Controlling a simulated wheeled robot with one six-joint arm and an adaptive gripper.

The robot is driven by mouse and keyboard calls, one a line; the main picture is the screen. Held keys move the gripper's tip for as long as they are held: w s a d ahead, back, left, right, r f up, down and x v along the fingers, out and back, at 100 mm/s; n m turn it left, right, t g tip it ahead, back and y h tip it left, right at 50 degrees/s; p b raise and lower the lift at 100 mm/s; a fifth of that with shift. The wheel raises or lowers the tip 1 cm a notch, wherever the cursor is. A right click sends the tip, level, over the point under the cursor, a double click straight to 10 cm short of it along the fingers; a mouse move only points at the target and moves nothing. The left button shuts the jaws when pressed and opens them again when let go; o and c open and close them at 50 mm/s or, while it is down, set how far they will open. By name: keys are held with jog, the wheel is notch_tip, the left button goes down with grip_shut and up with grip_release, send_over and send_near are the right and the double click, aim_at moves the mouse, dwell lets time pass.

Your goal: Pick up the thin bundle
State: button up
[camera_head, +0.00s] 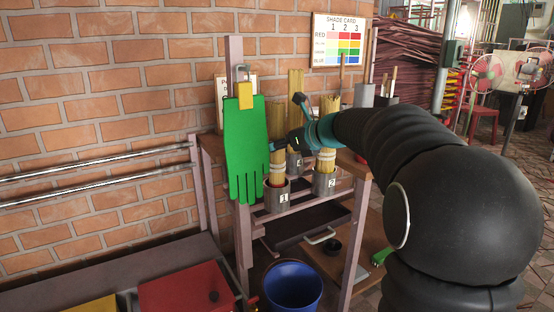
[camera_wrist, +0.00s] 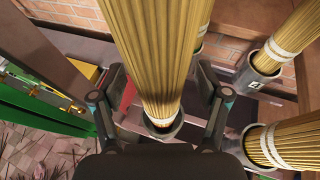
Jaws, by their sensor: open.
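Several bundles of yellow sticks stand upright in grey numbered cups on a rack. The bundle in cup 1 (camera_head: 277,155) looks narrower than the bundle in cup 2 (camera_head: 327,130), which has a white band. A further bundle (camera_head: 296,95) rises behind from cup 4. My gripper (camera_head: 278,143) is at the bundle in cup 1. In the wrist view my gripper (camera_wrist: 163,85) is open, with one finger on each side of this bundle (camera_wrist: 160,50). Its foot is in the cup (camera_wrist: 168,131). Whether either finger touches it I cannot tell.
In the wrist view, the banded bundle in cup 4 (camera_wrist: 286,40) and another banded bundle (camera_wrist: 290,145) stand close on the right. A green glove (camera_head: 245,140) hangs close on the left. A blue bucket (camera_head: 292,287) is below. A brick wall (camera_head: 90,110) is behind.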

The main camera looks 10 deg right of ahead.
aim_at(277, 104)
jog(key=c, duration=1.4)
jog(key=shift+r, duration=0.15)
notch_tip(277, 104, up, 12)
jog(key=p, duration=0.3)
jog(key=shift+r, duration=4.4)
